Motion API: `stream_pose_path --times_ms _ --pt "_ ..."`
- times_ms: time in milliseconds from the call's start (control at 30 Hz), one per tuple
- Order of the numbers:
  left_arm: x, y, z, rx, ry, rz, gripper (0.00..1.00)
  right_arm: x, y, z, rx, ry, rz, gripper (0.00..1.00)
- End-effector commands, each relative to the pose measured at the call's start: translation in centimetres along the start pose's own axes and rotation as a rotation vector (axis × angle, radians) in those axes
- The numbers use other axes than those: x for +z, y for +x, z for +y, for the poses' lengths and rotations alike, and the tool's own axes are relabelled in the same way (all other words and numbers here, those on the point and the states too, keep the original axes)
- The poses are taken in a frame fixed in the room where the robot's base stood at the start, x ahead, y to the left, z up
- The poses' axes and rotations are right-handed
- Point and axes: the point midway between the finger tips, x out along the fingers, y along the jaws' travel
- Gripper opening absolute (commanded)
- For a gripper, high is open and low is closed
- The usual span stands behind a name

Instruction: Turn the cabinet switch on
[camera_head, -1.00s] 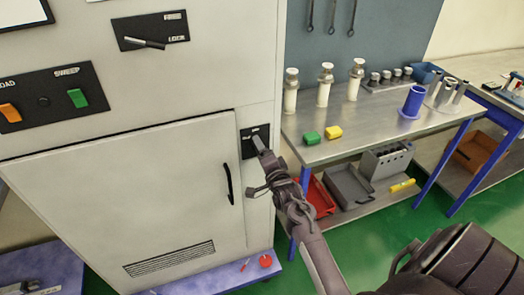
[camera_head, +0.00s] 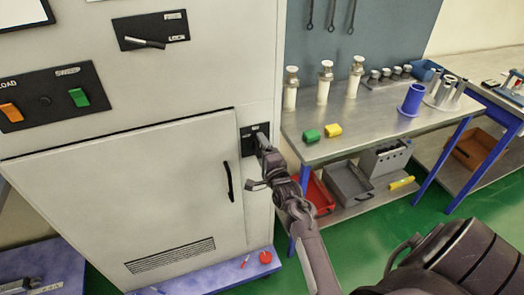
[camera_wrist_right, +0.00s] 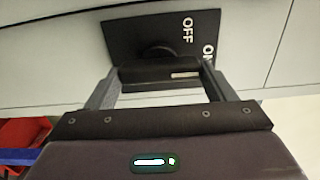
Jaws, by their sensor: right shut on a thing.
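The cabinet switch (camera_head: 249,134) is a small black plate on the cabinet's right edge, beside the door handle. In the right wrist view its black plate (camera_wrist_right: 130,35) carries the white words OFF and ON, with ON partly hidden by a finger. The black switch handle (camera_wrist_right: 150,75) lies across between my right fingers, with a white mark near its right end. My right gripper (camera_wrist_right: 160,77) is shut on this handle. In the head view the right gripper (camera_head: 262,142) covers part of the switch. My left gripper is not in view.
The cabinet door (camera_head: 120,190) is closed, with a black handle (camera_head: 228,182). Another black panel with a lever (camera_head: 145,43) and a button panel (camera_head: 50,97) are above. A metal workbench (camera_head: 370,125) with several parts stands to the right.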

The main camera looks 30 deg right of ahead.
Motion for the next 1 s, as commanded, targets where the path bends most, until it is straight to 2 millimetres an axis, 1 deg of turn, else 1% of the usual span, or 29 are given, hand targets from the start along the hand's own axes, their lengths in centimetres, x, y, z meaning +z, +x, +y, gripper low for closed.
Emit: stream_pose_path --times_ms 67,100,167,433,533,633,800,900,1000 --pt "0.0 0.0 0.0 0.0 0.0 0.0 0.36 -0.1 0.0 0.1 0.002 0.004 0.002 0.54" --pt "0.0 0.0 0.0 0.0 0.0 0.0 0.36 -0.1 0.0 0.1 0.002 0.004 0.002 0.78" --pt "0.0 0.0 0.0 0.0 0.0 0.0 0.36 0.0 0.0 0.1 0.002 0.003 0.002 0.85" --pt "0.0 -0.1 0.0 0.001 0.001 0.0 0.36 0.0 -0.1 0.0 0.001 0.001 0.001 0.85" --pt "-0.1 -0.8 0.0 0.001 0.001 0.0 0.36 0.0 -0.7 -0.1 0.003 0.001 0.0 0.85" --pt "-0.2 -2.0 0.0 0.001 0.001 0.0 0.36 0.0 -2.2 -0.4 0.005 0.001 0.0 0.85" --pt "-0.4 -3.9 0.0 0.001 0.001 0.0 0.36 -0.1 -5.3 -0.3 0.006 0.001 0.002 0.85" --pt "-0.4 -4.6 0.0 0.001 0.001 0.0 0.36 0.0 -6.6 -0.2 0.004 0.002 0.001 0.85" --pt "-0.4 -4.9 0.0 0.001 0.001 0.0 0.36 -0.1 -7.5 -0.1 0.004 0.002 0.002 0.85"
